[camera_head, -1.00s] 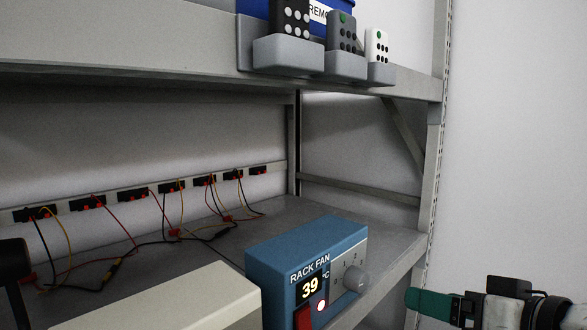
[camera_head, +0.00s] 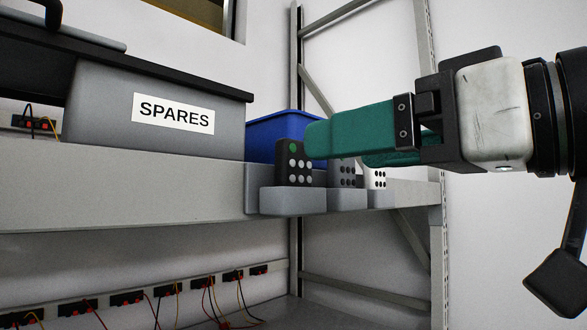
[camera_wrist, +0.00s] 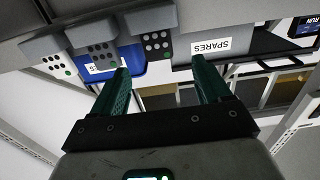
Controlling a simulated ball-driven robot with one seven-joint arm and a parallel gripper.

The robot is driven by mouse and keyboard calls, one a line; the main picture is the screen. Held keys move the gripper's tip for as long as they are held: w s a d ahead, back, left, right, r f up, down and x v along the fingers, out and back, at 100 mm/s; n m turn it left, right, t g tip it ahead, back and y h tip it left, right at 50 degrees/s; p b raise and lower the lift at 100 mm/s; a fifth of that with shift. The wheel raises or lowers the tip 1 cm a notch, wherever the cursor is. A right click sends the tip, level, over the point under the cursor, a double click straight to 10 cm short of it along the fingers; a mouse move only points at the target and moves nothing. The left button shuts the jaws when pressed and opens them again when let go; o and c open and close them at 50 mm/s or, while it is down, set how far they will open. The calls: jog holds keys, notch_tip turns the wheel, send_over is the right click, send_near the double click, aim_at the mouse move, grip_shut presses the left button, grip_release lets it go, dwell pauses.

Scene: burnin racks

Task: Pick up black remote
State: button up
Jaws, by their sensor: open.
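The black remote (camera_head: 293,163), with a green button and pale round buttons, stands upright in the leftmost grey holder (camera_head: 294,201) on the shelf's front edge. Its lower part is hidden in the holder. In the wrist view, which is upside down, the black remote (camera_wrist: 155,45) hangs from the rightmost holder. My gripper (camera_head: 338,150) has green fingers and is open and empty. In the head view the nearer finger's tip overlaps the remote's upper right edge; contact cannot be told. In the wrist view the remote lies between and beyond the two fingertips (camera_wrist: 160,68).
A grey remote (camera_head: 347,173) and a white remote (camera_head: 377,177) stand in holders close to the right. A blue bin (camera_head: 270,138) is behind the holders. A grey SPARES bin (camera_head: 95,110) stands left on the shelf (camera_head: 120,195). A rack post (camera_head: 429,80) rises at right.

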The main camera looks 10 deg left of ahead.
aim_at(301, 153)
jog(key=p+x, duration=0.2)
jog(key=x, duration=0.5)
jog(key=shift+w+f, duration=0.1)
jog(key=shift+w, duration=0.1)
jog(key=c, duration=1.1)
jog(key=shift+r, duration=0.2)
jog(key=shift+c, duration=0.2)
